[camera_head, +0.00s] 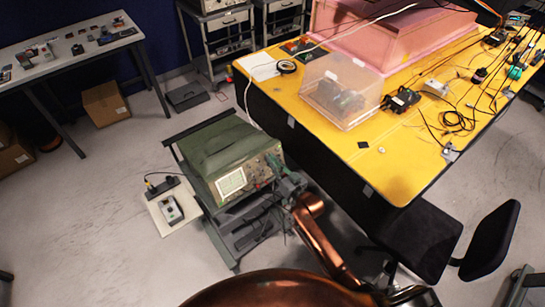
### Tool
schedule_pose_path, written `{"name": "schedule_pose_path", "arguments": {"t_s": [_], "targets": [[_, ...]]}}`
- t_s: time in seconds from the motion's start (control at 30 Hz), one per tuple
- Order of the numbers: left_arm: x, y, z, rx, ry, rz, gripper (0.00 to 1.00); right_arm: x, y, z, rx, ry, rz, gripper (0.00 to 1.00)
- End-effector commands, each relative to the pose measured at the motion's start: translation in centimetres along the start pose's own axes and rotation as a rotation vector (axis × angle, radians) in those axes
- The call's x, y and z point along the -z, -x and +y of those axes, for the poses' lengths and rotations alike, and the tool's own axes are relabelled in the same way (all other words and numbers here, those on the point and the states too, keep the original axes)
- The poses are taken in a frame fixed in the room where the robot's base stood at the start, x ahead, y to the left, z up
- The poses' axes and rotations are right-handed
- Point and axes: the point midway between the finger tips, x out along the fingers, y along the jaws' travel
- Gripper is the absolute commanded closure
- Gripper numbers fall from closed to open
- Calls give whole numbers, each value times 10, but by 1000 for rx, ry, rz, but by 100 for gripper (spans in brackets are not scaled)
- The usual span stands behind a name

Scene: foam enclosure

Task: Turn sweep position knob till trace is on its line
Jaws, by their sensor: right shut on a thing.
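A green oscilloscope (220,150) stands on a dark wheeled cart, its front panel facing lower right. Its lit screen (231,182) is small and pale; I cannot make out the trace or its line. My right arm reaches up from the bottom of the picture. My right gripper (277,166) is at the right part of the front panel, among the knobs, shut on a knob there. The gripped sweep position knob is hidden by the fingers. My left gripper does not show.
A yellow table (420,160) with a clear box (341,90), a pink foam enclosure (365,30) and several cables stands close on the right. A black chair (425,238) is at lower right. A small board with a device (171,209) lies left of the cart. Open floor is at left.

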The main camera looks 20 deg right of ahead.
Motion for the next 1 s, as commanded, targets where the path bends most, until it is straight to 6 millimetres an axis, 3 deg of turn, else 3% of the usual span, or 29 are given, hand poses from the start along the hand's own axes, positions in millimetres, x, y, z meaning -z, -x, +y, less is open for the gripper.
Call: {"name": "schedule_pose_path", "arguments": {"t_s": [0.1, 0.4, 1.0], "targets": [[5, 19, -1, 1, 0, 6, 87, 5, 0, -4, -32, -94, 3, 100], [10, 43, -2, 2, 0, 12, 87, 3, 0, -4, -90, -261, 7, 100], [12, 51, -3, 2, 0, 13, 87, 0, -1, -3, -116, -335, 10, 100]]}}
